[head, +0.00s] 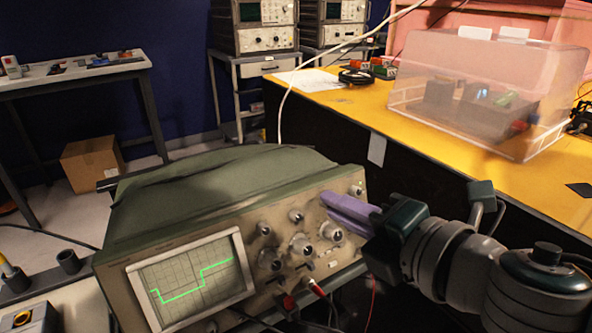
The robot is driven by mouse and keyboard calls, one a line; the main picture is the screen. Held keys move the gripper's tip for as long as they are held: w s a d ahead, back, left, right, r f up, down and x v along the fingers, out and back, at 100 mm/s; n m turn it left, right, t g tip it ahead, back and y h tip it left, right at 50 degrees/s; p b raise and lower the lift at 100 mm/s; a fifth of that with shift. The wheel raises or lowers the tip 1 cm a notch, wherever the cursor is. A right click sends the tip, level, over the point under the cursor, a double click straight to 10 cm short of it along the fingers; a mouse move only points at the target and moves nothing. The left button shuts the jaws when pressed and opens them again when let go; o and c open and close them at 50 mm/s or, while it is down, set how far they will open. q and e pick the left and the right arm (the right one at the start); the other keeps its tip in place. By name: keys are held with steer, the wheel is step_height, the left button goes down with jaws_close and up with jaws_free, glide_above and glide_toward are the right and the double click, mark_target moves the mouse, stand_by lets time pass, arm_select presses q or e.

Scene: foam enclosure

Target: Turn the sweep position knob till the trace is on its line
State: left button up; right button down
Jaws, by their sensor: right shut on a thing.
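The oscilloscope (215,195) has an olive-green top and a beige front panel, tilted in the view. Its screen (190,278) shows a bright green stepped trace (200,288), low at the middle and higher at the right. Whether the trace lies on a particular grid line is too small to tell. My right gripper (327,201) reaches in from the right, its purple fingers shut at the upper right of the panel. The sweep position knob between them is hidden by the fingers. My left gripper is not in view.
Other knobs (301,244) crowd the panel close to the fingers, with plugged leads (317,288) below. A yellow bench (455,150) with a clear cover (490,85) stands behind at right. A cardboard box (92,163) is on the floor at left.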

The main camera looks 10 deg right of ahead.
steer(key=shift+m, duration=1.1)
steer(key=c, duration=0.8)
jaws_free()
steer(key=shift+c, duration=0.2)
steer(key=v, duration=1)
steer(key=shift+p, duration=0.4)
steer(key=shift+r, duration=0.1)
